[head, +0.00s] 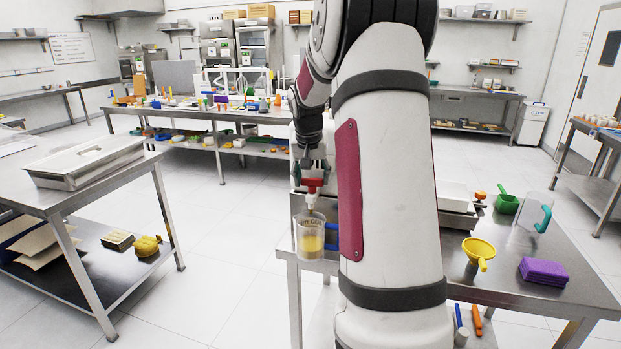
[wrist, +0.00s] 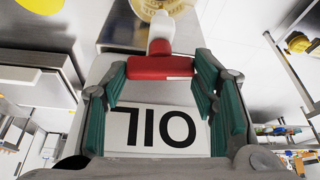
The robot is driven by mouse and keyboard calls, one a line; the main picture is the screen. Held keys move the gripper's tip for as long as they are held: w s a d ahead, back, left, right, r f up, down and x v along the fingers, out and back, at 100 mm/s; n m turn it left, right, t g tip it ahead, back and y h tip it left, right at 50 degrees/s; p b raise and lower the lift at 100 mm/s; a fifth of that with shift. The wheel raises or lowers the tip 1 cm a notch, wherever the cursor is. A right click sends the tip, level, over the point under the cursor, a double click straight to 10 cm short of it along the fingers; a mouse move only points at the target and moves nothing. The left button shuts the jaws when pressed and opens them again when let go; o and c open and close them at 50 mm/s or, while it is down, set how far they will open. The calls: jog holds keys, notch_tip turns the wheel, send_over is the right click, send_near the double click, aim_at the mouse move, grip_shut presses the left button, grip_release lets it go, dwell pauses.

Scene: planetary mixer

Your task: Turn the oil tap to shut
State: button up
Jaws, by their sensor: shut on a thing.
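The red oil tap handle (wrist: 158,68) lies crosswise between my fingertips in the wrist view, with a white spout (wrist: 160,30) beyond it. It shows as a small red piece in the head view (head: 313,183). My gripper (wrist: 161,74) is shut on the handle, one green-padded finger at each end. In the head view my gripper (head: 312,167) is just above the tap. A white label reading OIL (wrist: 155,129) is behind the fingers. A clear jug (head: 309,243) with yellow liquid stands below the spout. My arm hides most of the oil container.
The jug is at the left edge of a steel table (head: 480,285). Floor left of the table is clear.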

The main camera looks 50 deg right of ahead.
jog(key=shift+w+f+m+g+b, duration=0.1)
jog(key=shift+w+m+g+b, duration=0.15)
jog(key=shift+m+b, duration=0.8)
jog(key=shift+s+b, duration=0.15)
jog(key=shift+b, duration=0.3)
jog(key=o, duration=1.2)
jog(key=shift+c, duration=0.2)
jog(key=shift+r, duration=0.2)
jog(key=v, duration=1.1)
jog(key=shift+a+r, duration=0.3)
jog(key=shift+a, duration=0.05)
